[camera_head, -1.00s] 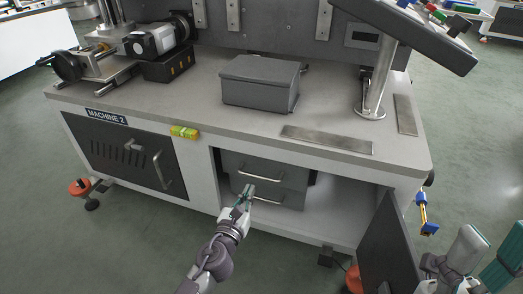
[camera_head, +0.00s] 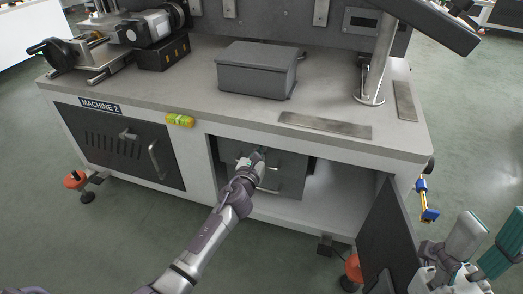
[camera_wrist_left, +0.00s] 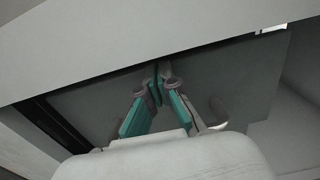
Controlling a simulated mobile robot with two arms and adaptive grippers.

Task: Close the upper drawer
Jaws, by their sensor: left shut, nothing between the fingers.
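A grey two-drawer unit sits in the open bay under the workbench. Its upper drawer (camera_head: 290,167) has a bar handle, partly hidden by my left gripper. The lower drawer (camera_head: 291,188) is below it. My left gripper (camera_head: 260,154) is shut and empty, with its tips at the upper drawer's front, near the top edge. In the left wrist view its teal fingers (camera_wrist_left: 158,85) point at the dark drawer front (camera_wrist_left: 225,75); contact is not certain. A handle end shows at right there. My right gripper (camera_head: 487,246) is at the lower right, fingers apart, away from the drawers.
The bench top (camera_head: 190,100) overhangs the bay closely above my left gripper. An open cabinet door (camera_head: 388,235) stands at the bay's right side. A closed door (camera_head: 120,145) is on the left. A grey box (camera_head: 257,75) and a metal plate (camera_head: 325,125) lie on top.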

